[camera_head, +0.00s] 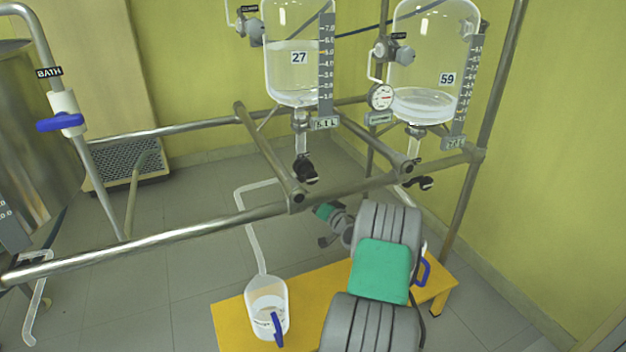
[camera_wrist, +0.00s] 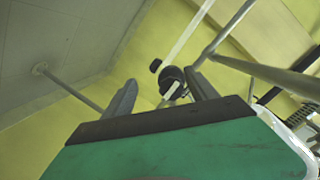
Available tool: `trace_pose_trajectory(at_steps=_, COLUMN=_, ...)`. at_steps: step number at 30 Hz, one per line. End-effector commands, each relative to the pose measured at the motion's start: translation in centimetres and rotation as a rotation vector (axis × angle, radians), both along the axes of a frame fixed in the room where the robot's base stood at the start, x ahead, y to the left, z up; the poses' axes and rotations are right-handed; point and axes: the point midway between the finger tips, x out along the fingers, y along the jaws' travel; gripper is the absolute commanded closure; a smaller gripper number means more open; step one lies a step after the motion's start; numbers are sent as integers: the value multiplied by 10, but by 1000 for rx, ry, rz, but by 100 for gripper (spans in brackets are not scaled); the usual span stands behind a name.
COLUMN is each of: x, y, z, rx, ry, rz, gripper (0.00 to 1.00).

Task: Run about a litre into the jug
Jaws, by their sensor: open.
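Reactor 27 (camera_head: 292,75) is a glass vessel partly filled with clear liquid. Its black drain valve handle (camera_head: 305,171) hangs below it, over the frame rail. A clear jug (camera_head: 267,300) with a blue handle stands on the yellow bench (camera_head: 232,322). A pale bent tube (camera_head: 252,235) comes down to the jug's top. Any liquid level in the jug is unclear. My gripper (camera_wrist: 163,92) is open. A black valve handle (camera_wrist: 172,76) shows between and beyond its fingers in the wrist view; contact is not visible. In the head view my gripper (camera_head: 330,228) is low behind the rail, fingertips unclear.
Reactor 59 (camera_head: 425,100), with a little liquid, hangs to the right with its own black valve handle (camera_head: 420,183). A blue handle (camera_head: 424,270) shows behind my arm. A BATH pipe with a blue valve (camera_head: 62,122) is at left.

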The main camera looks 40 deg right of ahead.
Motion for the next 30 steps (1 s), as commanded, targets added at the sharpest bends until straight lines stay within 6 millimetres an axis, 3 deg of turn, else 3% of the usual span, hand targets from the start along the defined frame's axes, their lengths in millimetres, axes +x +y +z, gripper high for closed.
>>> trace_pose_trajectory(at_steps=3, x=1, y=-20, z=29, rx=-15, ry=-135, rz=-49, gripper=33)
trace_pose_trajectory(at_steps=5, x=5, y=-23, z=34, rx=-18, ry=-156, rz=-54, gripper=33)
trace_pose_trajectory(at_steps=18, x=73, y=-42, z=34, rx=-19, ry=-154, rz=-54, gripper=33)
trace_pose_trajectory(at_steps=26, x=76, y=-43, z=35, rx=-18, ry=-153, rz=-55, gripper=33)
trace_pose_trajectory(at_steps=30, x=76, y=-43, z=35, rx=-18, ry=-153, rz=-55, gripper=43)
